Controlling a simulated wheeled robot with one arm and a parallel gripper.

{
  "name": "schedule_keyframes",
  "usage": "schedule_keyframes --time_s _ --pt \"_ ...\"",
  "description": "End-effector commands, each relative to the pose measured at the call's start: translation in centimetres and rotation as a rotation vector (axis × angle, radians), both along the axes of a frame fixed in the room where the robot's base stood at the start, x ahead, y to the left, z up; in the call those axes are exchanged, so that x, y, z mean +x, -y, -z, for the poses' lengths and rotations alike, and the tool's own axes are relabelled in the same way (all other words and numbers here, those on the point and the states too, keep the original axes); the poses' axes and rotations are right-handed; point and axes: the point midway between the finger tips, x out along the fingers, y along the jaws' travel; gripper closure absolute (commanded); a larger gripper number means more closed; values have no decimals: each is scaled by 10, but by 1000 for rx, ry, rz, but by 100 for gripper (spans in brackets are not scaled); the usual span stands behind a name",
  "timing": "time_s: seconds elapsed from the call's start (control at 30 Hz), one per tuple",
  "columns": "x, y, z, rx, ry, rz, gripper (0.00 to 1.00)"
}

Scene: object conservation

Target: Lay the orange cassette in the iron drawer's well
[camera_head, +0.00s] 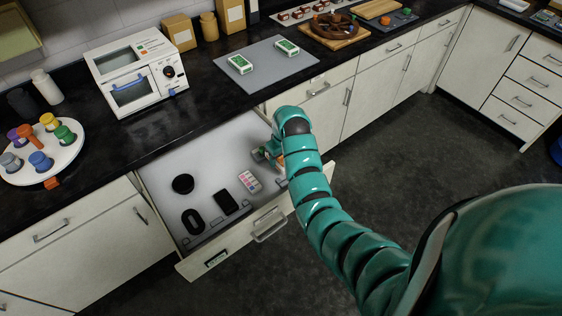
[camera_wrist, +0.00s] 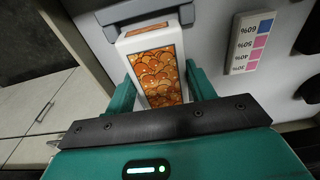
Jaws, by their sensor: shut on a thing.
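The orange cassette (camera_wrist: 158,72), a white block with an orange scale-patterned face, is between the two teal fingers of my gripper (camera_wrist: 160,66) in the wrist view. My gripper is shut on it. In the head view my gripper (camera_head: 270,152) is at the right end of the open drawer (camera_head: 218,150), low over its pale floor. The cassette is mostly hidden there, with a little orange showing. A grey raised part (camera_wrist: 150,10) lies just beyond the cassette's far end. I cannot tell whether the cassette touches the floor.
The drawer also holds a black round thing (camera_head: 183,184), a black oval ring (camera_head: 193,221), a black flat block (camera_head: 226,202) and a pink-marked white card (camera_head: 249,181). The card lies right of my gripper in the wrist view. A white oven (camera_head: 137,73) stands on the counter behind.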

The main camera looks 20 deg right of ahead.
Motion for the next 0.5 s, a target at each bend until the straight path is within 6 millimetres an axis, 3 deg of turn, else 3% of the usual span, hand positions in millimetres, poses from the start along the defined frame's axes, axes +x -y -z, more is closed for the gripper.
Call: schedule_keyframes --time_s 0.27,0.5 --pt "4 2 6 1 0 0 76" --pt "4 2 32 1 0 0 76"
